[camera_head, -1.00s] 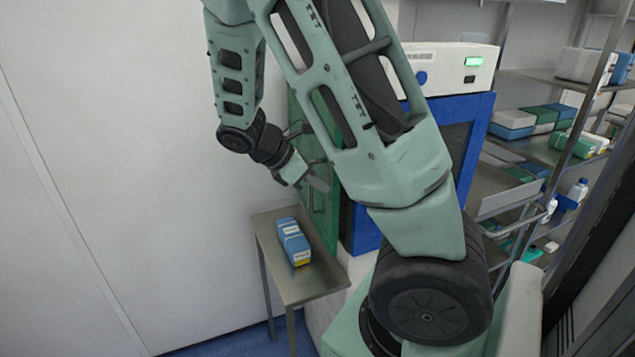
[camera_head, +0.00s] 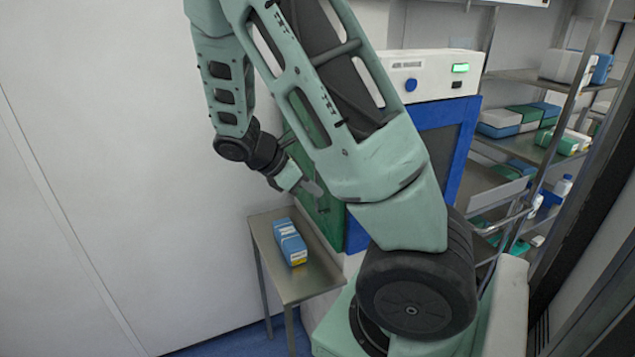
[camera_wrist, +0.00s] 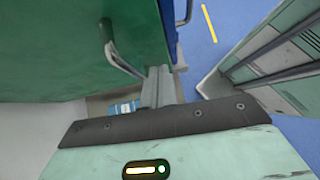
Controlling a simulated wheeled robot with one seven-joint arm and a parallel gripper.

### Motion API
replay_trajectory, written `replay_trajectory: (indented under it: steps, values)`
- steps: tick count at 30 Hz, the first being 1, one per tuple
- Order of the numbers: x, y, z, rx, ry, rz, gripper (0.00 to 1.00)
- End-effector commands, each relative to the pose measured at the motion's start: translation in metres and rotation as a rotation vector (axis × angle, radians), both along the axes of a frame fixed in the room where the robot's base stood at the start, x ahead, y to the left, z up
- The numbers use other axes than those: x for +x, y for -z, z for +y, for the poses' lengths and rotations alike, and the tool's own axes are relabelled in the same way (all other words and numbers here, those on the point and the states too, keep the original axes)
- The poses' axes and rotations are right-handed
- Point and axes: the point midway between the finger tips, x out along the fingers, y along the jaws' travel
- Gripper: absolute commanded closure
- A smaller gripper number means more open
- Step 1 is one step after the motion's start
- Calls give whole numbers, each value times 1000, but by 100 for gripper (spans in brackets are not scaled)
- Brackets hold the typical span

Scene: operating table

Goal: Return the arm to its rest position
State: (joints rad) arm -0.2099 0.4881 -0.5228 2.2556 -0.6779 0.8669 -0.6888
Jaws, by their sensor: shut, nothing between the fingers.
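My arm spans the middle of the head view, bent at the top with its forearm hanging down on the left. My gripper (camera_head: 311,189) is in the air above the far right part of a small metal table, beside a green door panel. It is shut and empty. In the wrist view the shut fingers (camera_wrist: 158,84) point away from the camera, close to the green panel and its handle. The upper arm hides part of the blue-framed cabinet behind it.
A blue box (camera_head: 290,242) lies on the small metal table (camera_head: 305,284). The green panel (camera_head: 318,150) with a metal handle (camera_wrist: 122,66) stands close to the gripper. A blue-framed cabinet (camera_head: 462,150) and stocked metal shelves (camera_head: 545,157) are at right. A white wall is at left.

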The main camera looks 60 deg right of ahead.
Motion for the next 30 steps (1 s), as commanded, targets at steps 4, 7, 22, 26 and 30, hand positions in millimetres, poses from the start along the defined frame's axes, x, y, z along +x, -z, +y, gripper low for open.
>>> replay_trajectory:
  steps: [4,7,22,26,30]
  values:
    - [17,-25,23,2,-6,-11,100]
    - [25,-40,37,2,-8,-10,100]
    - [40,-71,62,2,-6,-7,100]
    - [40,-71,62,3,-6,-6,100]
    - [39,-62,91,58,-11,-64,100]
